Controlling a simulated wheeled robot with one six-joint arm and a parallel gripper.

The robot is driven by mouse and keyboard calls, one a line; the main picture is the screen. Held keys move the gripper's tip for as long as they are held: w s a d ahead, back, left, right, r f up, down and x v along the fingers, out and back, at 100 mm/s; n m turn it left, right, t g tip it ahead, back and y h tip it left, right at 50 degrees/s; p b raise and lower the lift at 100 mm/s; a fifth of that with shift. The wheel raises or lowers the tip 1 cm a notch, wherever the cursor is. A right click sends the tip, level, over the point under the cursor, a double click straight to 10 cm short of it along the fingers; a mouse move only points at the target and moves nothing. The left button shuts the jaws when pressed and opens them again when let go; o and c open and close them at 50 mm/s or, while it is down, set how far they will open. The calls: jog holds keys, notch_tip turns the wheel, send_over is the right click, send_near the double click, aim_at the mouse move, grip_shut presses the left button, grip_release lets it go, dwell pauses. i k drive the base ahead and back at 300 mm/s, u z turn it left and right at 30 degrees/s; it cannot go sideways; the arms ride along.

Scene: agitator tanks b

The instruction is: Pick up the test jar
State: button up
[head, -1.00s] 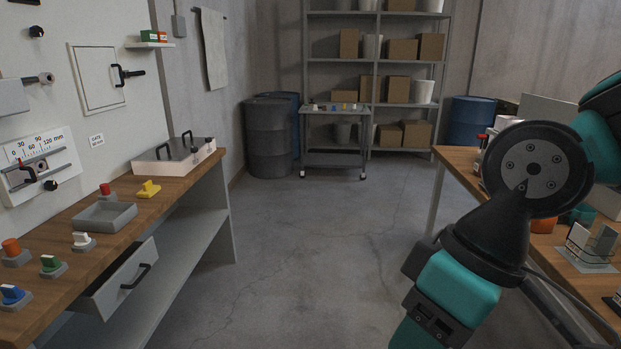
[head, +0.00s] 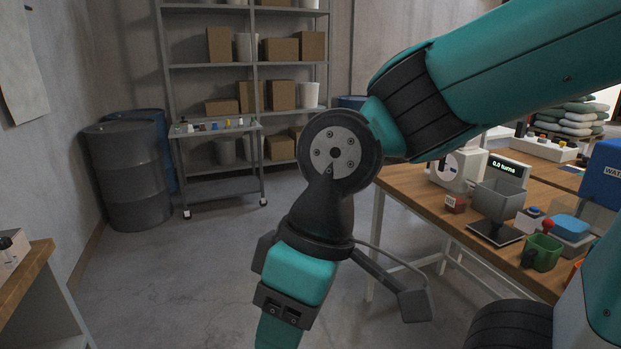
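I cannot make out a test jar for certain in the head view. The wooden bench on the right (head: 400,187) carries a grey open-topped container (head: 498,200), a green cup (head: 541,253) and a small dark red block (head: 455,204). My arm crosses the middle and right of the view and hides part of this bench. My wrist hangs in front of the bench's left end, over the floor. The fingertips do not show clearly, and I see nothing held.
A machine with a display reading 0.0 turns (head: 507,167) stands on the right bench. A blue-topped box (head: 570,228) is near the green cup. A small cart (head: 221,160), shelves (head: 205,67) and a dark drum (head: 127,175) stand behind. The floor at centre left is clear.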

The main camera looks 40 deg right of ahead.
aim_at(457, 196)
jog(key=i, duration=2.8)
jog(key=z, duration=3.45)
jog(key=i, duration=0.35)
